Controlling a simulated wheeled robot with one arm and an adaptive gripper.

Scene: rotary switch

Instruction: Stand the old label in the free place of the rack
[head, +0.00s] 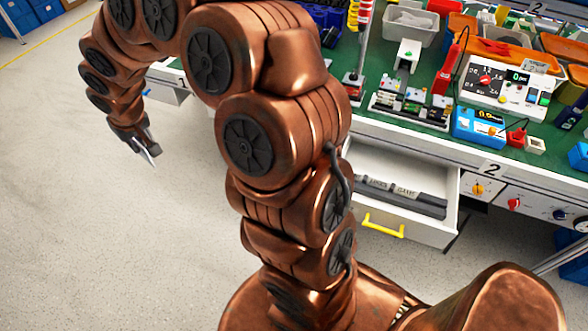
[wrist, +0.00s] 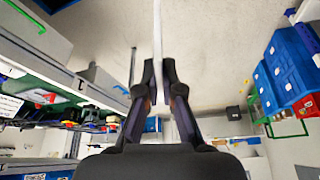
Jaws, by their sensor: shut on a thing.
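My gripper (head: 146,147) hangs over the bare floor to the left of the workbench, at the end of my bent arm. It is shut on a thin white label (head: 152,152), which points down and right from the fingertips. In the wrist view the label (wrist: 157,40) shows edge-on as a narrow white strip between the fingertips (wrist: 157,92). Its printed face cannot be read.
The green-topped workbench (head: 385,128) carries meters, bins and small parts. A white drawer (head: 385,222) with a yellow handle stands open at its front, holding dark items. Blue boxes (head: 18,17) stand at the far left. The floor (head: 90,235) at left is clear.

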